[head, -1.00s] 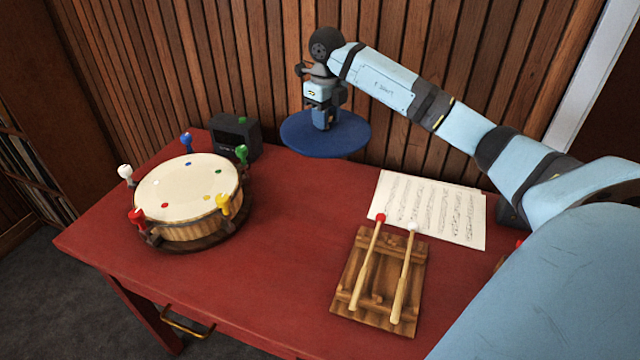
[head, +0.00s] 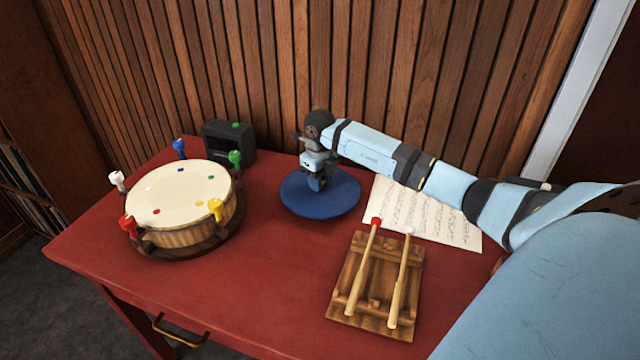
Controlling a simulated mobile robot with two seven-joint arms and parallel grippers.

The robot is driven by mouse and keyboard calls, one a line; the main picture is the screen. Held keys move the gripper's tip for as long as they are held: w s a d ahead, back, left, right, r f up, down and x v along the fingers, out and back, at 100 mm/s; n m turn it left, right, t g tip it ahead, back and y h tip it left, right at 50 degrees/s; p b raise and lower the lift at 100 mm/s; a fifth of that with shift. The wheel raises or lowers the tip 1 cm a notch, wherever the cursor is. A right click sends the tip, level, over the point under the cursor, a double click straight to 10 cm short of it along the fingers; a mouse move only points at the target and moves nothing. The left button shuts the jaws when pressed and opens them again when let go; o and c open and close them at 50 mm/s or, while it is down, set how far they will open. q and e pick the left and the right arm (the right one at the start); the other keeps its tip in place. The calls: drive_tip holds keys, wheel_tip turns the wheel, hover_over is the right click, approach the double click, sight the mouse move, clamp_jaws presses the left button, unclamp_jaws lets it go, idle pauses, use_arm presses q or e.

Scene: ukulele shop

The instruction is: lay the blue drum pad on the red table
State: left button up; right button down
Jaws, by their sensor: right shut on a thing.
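The blue drum pad (head: 335,203) is a flat round disc in the middle back of the head view, over the red table (head: 265,290). My right gripper (head: 318,186) is shut on the pad from above, near its centre. The pad looks level and very low, at or just above the tabletop; I cannot tell whether it touches. Its right edge lies close to the sheet music. My left gripper is not in view.
A drum (head: 188,205) with coloured pegs stands on the left. A dark box (head: 229,142) is behind it. Sheet music (head: 440,215) lies at the right, and a wooden rack (head: 378,285) with two mallets is in front. Wood panelling closes the back.

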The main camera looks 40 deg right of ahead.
wheel_tip(320, 180, down, 2)
drive_tip(key=shift+f, duration=0.1)
drive_tip(key=c, duration=0.8)
unclamp_jaws()
drive_tip(key=shift+f, duration=0.1)
wheel_tip(320, 180, up, 12)
drive_tip(key=shift+r+p, duration=0.15)
drive_tip(key=shift+p, duration=0.35)
